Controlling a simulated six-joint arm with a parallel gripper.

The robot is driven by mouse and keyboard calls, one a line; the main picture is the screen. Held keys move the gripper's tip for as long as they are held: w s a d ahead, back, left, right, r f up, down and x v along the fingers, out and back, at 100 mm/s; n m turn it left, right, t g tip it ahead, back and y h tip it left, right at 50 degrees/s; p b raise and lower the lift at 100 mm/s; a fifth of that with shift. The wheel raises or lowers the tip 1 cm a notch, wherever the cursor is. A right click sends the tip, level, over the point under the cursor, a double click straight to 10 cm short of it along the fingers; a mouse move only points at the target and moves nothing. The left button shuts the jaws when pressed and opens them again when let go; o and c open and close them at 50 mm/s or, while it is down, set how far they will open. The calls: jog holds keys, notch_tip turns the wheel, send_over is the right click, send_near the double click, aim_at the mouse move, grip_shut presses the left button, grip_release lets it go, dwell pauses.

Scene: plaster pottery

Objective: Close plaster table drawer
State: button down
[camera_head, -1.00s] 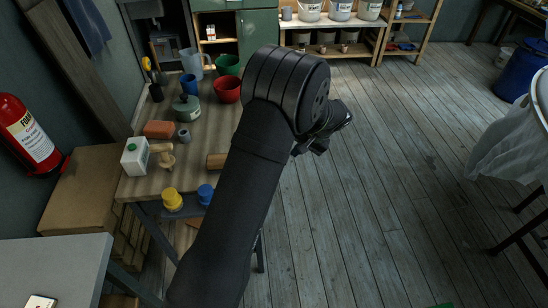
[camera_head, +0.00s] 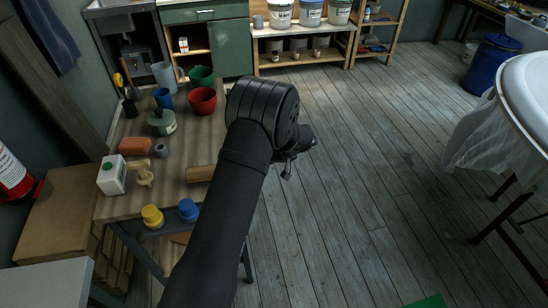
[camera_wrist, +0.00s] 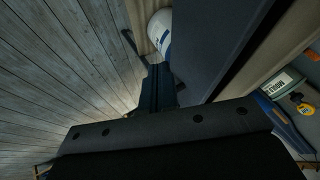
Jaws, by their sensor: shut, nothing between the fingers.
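My gripper (camera_head: 302,145) is past the right side of the wooden work table (camera_head: 120,208) in the head view, over the floor. In the wrist view, my gripper's closed fingers (camera_wrist: 158,88) point away, with nothing between them. A dark grey-blue panel (camera_wrist: 212,45) stands just right of the fingers; a black gap and a pale strip lie beyond it. This may be the drawer front, but I cannot tell for sure, nor whether the fingers touch it. In the head view my arm hides the table's right side, and I make out no drawer.
A labelled container (camera_wrist: 283,84) shows in the wrist view. Open floor (camera_head: 350,190) lies right.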

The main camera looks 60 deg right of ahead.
jog(key=shift+w+a+f, duration=0.3)
jog(key=shift+w+a, duration=0.2)
jog(key=shift+w, duration=0.2)
jog(key=shift+w+a+f, duration=0.25)
jog(key=shift+w+a, duration=0.2)
jog(key=shift+w, duration=0.25)
jog(key=shift+w+a+f, duration=0.3)
jog(key=shift+w+a, duration=0.2)
jog(key=shift+w, duration=0.2)
